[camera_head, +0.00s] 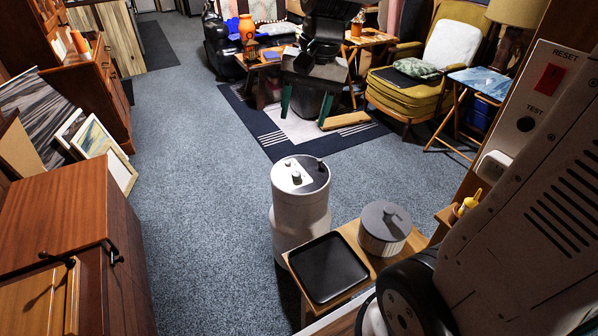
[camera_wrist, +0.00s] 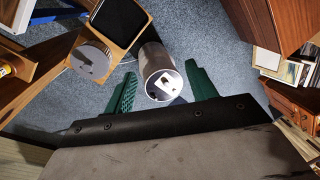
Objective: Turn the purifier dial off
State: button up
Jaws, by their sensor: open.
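The purifier (camera_head: 301,215) is a white upright cylinder on the carpet, with a grey top and a pale control panel. The dial (camera_head: 296,178) looks like a small knob on that panel; which way it is turned is too small to tell. The purifier also shows in the wrist view (camera_wrist: 158,66), beyond and between my fingers. My gripper (camera_head: 305,116) is open and empty, its two green fingers apart. In the head view it is above and behind the purifier, clear of it. The green fingers also show in the wrist view (camera_wrist: 159,78).
A small wooden table (camera_head: 345,236) stands right of the purifier, bearing a black tray (camera_head: 327,267) and a round grey-topped container (camera_head: 384,238). A brown cabinet (camera_head: 60,215) stands at left. Open carpet (camera_head: 200,190) lies between cabinet and purifier. A yellow armchair (camera_head: 415,88) is behind.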

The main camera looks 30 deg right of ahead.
jog(key=w+d+f+m, duration=0.2)
jog(key=w+f, duration=0.1)
jog(key=w, duration=0.3)
jog(key=w+d+f+m, duration=0.2)
jog(key=w+f+m, duration=0.15)
jog(key=w, duration=0.35)
jog(key=m+t+y, duration=0.1)
jog(key=m+y, duration=0.1)
jog(key=m, duration=1)
send_over(297, 174)
jog(key=s+d, duration=0.1)
jog(key=d, duration=0.2)
notch_tip(297, 174, down, 34)
jog(key=x, duration=0.7)
jog(key=shift+s, duration=0.15)
jog(key=c, duration=1)
